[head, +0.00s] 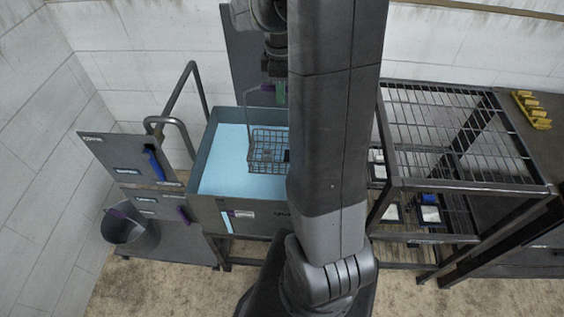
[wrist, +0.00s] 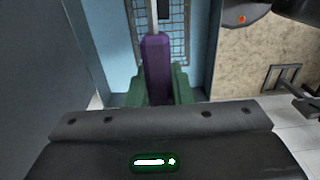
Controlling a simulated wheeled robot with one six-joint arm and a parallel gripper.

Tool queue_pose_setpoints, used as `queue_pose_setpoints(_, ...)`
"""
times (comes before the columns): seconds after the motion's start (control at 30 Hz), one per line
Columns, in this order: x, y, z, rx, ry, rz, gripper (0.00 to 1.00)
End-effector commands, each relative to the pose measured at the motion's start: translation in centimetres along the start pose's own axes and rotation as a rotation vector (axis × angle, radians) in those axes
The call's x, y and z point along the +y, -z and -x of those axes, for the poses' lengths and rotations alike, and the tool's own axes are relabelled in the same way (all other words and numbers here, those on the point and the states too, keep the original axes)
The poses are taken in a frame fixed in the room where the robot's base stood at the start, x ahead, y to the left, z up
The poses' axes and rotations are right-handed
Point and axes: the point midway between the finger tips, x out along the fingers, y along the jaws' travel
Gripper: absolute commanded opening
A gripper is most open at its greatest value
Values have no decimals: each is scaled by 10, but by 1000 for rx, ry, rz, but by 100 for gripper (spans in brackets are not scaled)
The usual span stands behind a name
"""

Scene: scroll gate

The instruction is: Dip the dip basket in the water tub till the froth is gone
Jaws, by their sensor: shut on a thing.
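The dip basket (head: 268,153) is a dark wire mesh basket with a tall handle, seen in the head view over the pale blue water of the tub. The water tub (head: 207,154) is a grey open box; its right part is hidden behind my arm. My gripper (wrist: 157,88) has green fingers and is shut on the basket's purple grip (wrist: 156,65) in the wrist view. The basket mesh (wrist: 178,40) shows beyond the grip against the blue. I cannot tell how deep the basket sits, and I see no froth on the visible water.
A wire rack (head: 440,125) stands right of my arm, with small trays on its lower level. Yellow pieces (head: 531,110) lie on the far-right bench. Left of the tub are a cabinet with a blue handle (head: 154,164) and a grey bucket (head: 130,232). A bent pipe rail (head: 188,105) rises behind.

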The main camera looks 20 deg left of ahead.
Motion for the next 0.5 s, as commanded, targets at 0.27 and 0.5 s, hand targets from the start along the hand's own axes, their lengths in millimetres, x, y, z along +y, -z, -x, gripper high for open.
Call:
queue_pose_setpoints(0.27, 1, 0, 30, 1, -3, 0, 0)
queue_pose_setpoints(0.5, 1, 0, 51, 1, -3, 0, 0)
